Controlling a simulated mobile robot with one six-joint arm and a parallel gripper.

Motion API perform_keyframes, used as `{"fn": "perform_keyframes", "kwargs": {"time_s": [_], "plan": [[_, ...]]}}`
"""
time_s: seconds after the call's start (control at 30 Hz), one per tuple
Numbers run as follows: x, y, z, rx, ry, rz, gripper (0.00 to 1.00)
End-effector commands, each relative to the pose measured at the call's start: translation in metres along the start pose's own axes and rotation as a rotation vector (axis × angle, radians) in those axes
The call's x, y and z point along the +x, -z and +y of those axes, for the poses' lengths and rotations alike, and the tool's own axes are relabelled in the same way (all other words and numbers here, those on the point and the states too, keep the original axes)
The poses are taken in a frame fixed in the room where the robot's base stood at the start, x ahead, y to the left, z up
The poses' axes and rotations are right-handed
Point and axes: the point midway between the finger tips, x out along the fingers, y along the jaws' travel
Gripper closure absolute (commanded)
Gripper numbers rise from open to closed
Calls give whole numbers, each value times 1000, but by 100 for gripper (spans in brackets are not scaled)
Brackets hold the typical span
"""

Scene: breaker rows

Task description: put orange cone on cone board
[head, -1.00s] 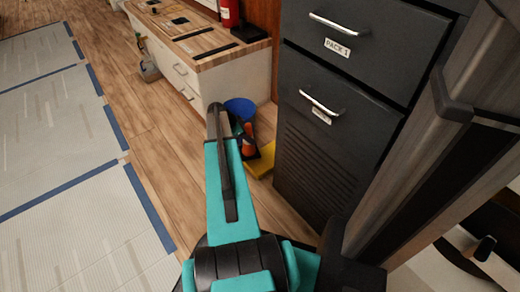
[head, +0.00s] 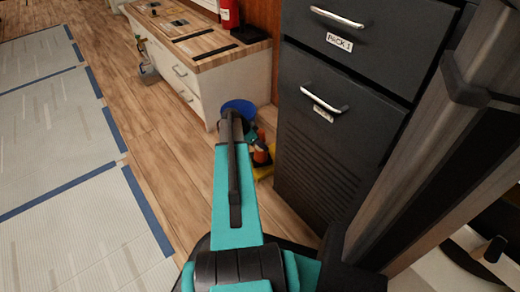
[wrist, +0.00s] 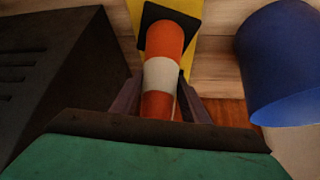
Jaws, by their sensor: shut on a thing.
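The orange cone (wrist: 163,75) has a white band and a black square base. In the wrist view it lies between the two dark fingers of my gripper (wrist: 158,88), which is shut on it. The base points away from my gripper. Behind the base is the yellow cone board (wrist: 189,14); I cannot tell whether the base touches it. In the head view the cone (head: 262,156) shows beside my arm, low by the dark cabinet. The board (head: 263,173) shows there only as a small yellow patch on the floor, partly hidden.
A blue bucket (head: 238,108) stands close by; it also shows right of the cone in the wrist view (wrist: 285,65). The dark drawer cabinet (head: 320,150) rises just right of the board. A white counter (head: 215,75) stands behind. Open wooden floor lies to the left.

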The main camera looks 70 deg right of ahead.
Motion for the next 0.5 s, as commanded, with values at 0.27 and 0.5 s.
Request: {"fn": "perform_keyframes", "kwargs": {"time_s": [0.27,0.5], "plan": [[21,-14,0,0,1,1,100],[21,-13,0,0,1,1,100]]}}
